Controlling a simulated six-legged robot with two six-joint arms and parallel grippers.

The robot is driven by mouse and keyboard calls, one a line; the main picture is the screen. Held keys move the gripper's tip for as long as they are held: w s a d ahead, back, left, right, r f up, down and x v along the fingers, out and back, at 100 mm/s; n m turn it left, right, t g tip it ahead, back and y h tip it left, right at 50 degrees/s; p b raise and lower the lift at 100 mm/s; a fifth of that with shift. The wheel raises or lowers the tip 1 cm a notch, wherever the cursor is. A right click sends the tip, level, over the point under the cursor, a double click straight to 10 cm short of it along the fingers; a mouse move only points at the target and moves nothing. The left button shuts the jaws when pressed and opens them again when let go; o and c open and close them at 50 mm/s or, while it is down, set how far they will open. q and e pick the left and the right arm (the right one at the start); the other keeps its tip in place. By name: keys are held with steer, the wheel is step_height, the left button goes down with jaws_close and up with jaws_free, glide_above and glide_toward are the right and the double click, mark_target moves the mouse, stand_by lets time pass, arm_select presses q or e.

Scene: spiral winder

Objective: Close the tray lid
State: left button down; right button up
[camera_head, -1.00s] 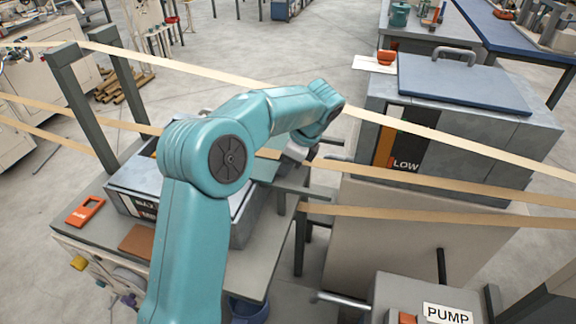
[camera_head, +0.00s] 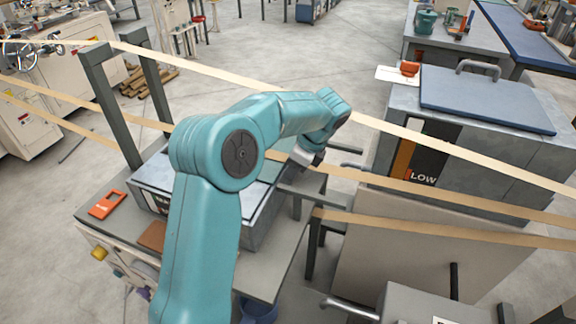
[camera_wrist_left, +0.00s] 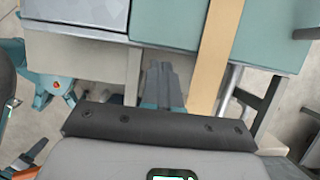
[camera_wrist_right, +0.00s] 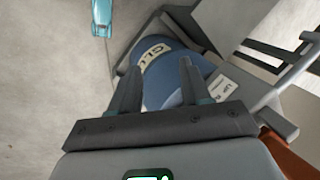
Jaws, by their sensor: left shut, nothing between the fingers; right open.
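A grey metal tray box (camera_head: 264,232) stands on the table at left in the head view. A pale blue-grey surface (camera_head: 152,172) shows at its top; my left arm hides most of it, so I cannot tell how the lid lies. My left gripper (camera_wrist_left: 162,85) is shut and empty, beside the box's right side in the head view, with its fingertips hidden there. In the left wrist view a pale blue-grey panel (camera_wrist_left: 75,10) and a teal panel (camera_wrist_left: 265,38) lie beyond the fingers. My right gripper (camera_wrist_right: 157,78) is open, above a blue round object (camera_wrist_right: 172,75).
Tan strips (camera_head: 395,183) stretch across the head view. A large grey box (camera_head: 472,150) with a blue handled lid (camera_head: 485,98) stands at right. An orange tool (camera_head: 108,204) lies on the table (camera_head: 265,272). A grey post frame (camera_head: 118,120) rises at the table's back left.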

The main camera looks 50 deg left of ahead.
arm_select(q)
steer(key=d+p+v, duration=0.1)
steer(key=p+v, duration=0.1)
steer(key=v, duration=0.9)
steer(key=shift+w+d+f, duration=0.25)
steer(key=shift+f, duration=0.15)
arm_select(e)
steer(key=shift+w+v, duration=0.15)
steer(key=shift+v, duration=0.45)
steer(key=shift+w+v, duration=0.15)
steer(key=shift+v, duration=0.4)
arm_select(q)
steer(key=shift+f, duration=0.1)
